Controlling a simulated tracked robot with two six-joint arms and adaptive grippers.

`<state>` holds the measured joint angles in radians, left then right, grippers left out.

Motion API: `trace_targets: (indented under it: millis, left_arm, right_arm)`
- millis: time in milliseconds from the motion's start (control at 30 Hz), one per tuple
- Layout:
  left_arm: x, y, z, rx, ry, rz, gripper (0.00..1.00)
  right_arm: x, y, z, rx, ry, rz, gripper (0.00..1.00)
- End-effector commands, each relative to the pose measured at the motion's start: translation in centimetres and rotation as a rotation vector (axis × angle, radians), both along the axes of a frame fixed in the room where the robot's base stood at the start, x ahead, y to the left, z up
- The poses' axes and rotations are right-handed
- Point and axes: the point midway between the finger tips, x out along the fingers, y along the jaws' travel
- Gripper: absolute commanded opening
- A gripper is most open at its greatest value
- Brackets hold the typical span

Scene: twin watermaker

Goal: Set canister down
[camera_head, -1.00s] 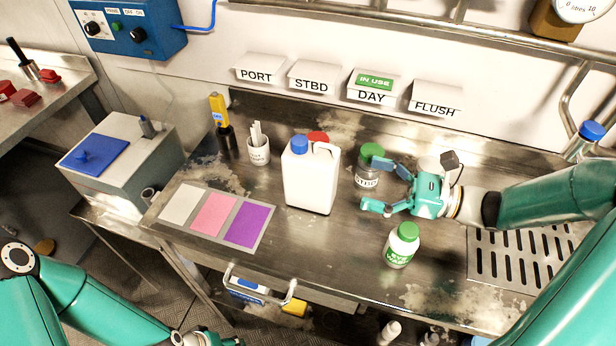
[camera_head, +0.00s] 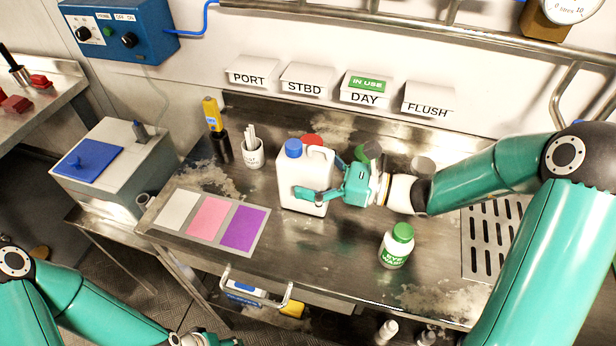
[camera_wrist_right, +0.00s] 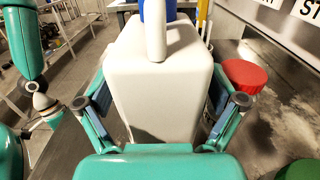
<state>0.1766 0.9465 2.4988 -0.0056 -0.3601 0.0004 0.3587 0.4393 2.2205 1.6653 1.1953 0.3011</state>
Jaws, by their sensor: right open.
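The white canister (camera_head: 296,170) with a blue cap stands upright on the steel bench, right of the colour cards. My right gripper (camera_head: 317,178) is open around the canister's body, one finger across its front and the other at its back right. In the right wrist view the canister (camera_wrist_right: 160,80) stands between the two spread fingers of the right gripper (camera_wrist_right: 160,103). Whether the pads touch it I cannot tell. My left gripper (camera_head: 205,340) is low at the bottom edge, partly cut off, and its jaws are not clear.
A green-capped eye wash bottle (camera_head: 397,246) stands in front of my right arm. A red lid (camera_wrist_right: 245,76) is close beside the right finger. A slotted drain (camera_head: 486,240) is at right.

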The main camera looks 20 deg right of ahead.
Motion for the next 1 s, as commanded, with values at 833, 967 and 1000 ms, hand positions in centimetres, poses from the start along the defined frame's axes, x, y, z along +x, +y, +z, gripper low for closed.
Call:
trace_targets:
  millis: [833, 967, 1000]
  left_arm:
    - [0.0, 0.0, 0.11, 0.0, 0.0, 0.0, 0.55]
    - [0.0, 0.0, 0.14, 0.0, 0.0, 0.0, 0.55]
    - [0.0, 0.0, 0.14, 0.0, 0.0, 0.0, 0.55]
  right_arm:
    - [0.46, 0.67, 0.0, 0.001, 0.001, -0.001, 0.09]
    - [0.49, 0.64, 0.21, 0.002, -0.004, -0.002, 0.0]
    - [0.49, 0.64, 0.21, 0.002, -0.004, -0.002, 0.0]
